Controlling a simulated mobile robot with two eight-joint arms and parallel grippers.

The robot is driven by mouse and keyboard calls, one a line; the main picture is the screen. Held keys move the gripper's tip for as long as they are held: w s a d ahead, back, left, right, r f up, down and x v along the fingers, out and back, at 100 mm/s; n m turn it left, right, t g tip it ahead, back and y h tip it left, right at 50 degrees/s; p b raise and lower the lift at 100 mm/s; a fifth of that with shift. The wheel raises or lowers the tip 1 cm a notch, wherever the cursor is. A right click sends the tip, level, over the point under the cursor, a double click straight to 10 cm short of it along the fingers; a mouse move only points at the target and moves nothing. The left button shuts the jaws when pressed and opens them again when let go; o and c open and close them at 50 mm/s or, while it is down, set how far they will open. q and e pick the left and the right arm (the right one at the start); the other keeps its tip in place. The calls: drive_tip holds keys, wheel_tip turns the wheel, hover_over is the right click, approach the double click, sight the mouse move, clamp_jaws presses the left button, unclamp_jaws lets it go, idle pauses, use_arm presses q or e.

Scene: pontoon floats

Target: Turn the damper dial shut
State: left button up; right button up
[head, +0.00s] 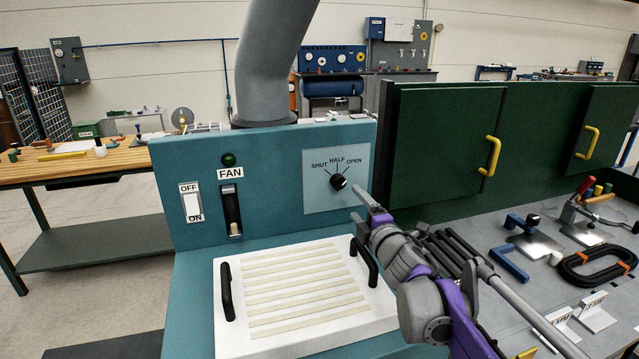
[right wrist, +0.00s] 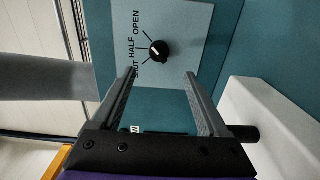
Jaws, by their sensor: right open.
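The damper dial (head: 338,182) is a small round black knob on a pale blue plate (head: 318,202) marked SHUT, HALF and OPEN, on the teal panel. It also shows in the right wrist view (right wrist: 159,51), beyond the fingertips, with a pale mark on its face. I cannot tell for sure which label the mark points to. My right gripper (head: 356,203) is open and empty, just right of and below the dial in the head view. In the right wrist view its two fingers (right wrist: 161,74) stand apart, short of the dial. My left gripper is not in view.
A fan lever (head: 231,210) and an OFF/ON switch (head: 191,203) sit left on the teal panel (head: 265,160). A white slatted tray (head: 235,340) with black handles (head: 364,262) lies below. A green cabinet (head: 440,150) stands right, above a grey bench with clamps.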

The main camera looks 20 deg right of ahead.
sight(342, 186)
drive_tip(key=shift+w, duration=0.3)
drive_tip(key=w, duration=1)
drive_tip(key=shift+d, duration=0.3)
clamp_jaws()
